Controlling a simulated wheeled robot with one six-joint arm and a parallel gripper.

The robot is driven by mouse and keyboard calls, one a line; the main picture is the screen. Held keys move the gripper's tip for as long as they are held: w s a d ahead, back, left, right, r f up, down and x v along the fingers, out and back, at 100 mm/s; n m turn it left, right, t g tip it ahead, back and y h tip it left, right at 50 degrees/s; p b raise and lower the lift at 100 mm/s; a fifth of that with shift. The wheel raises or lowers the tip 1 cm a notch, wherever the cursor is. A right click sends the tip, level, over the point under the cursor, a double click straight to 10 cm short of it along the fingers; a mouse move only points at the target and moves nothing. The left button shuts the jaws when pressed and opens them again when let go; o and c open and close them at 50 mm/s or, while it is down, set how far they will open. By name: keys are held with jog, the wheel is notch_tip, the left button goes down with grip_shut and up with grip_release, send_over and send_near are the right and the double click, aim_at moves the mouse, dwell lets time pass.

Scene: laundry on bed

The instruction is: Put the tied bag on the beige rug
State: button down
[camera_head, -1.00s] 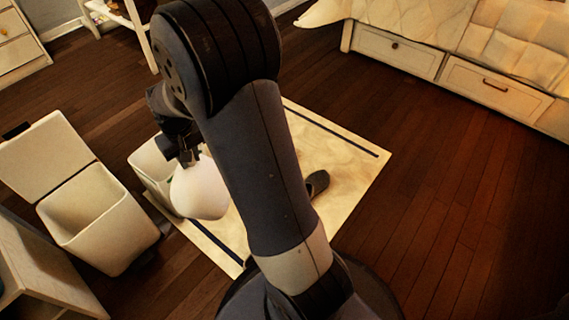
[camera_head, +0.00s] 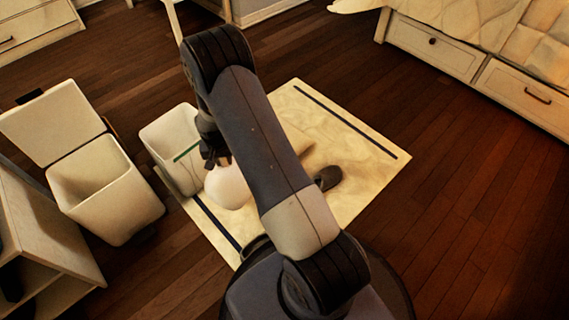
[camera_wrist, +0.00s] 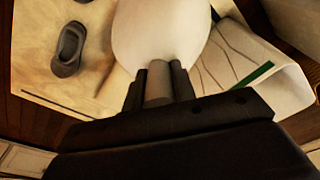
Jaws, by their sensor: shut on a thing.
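The tied bag (camera_head: 228,188) is white and rounded. My gripper (camera_head: 217,160) is shut on its tied neck, which shows between the fingers in the wrist view (camera_wrist: 158,84). The bag hangs below the fingers, over the left part of the beige rug (camera_head: 365,170). I cannot tell whether its underside touches the rug. The rug has dark stripes near its ends and also shows in the wrist view (camera_wrist: 105,65). My arm hides part of the rug's middle.
A white open bin (camera_head: 168,135) with a green strip stands beside the bag at the rug's left edge. A dark shoe (camera_head: 327,178) lies on the rug. A larger lidded bin (camera_head: 110,200) stands open farther left. The rug's right part is clear.

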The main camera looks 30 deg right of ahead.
jog(key=shift+f+b, duration=1.75)
jog(key=shift+f, duration=3.9)
jog(key=c, duration=1.2)
grip_release()
jog(key=shift+o, duration=0.2)
jog(key=r+p, duration=0.1)
jog(key=r, duration=0.3)
jog(key=s+r+p, duration=0.1)
jog(key=r+p, duration=0.1)
jog(key=r, duration=0.2)
jog(key=r+p, duration=0.1)
jog(key=r, duration=0.3)
jog(key=shift+s+a, duration=0.2)
jog(key=shift+a, duration=0.15)
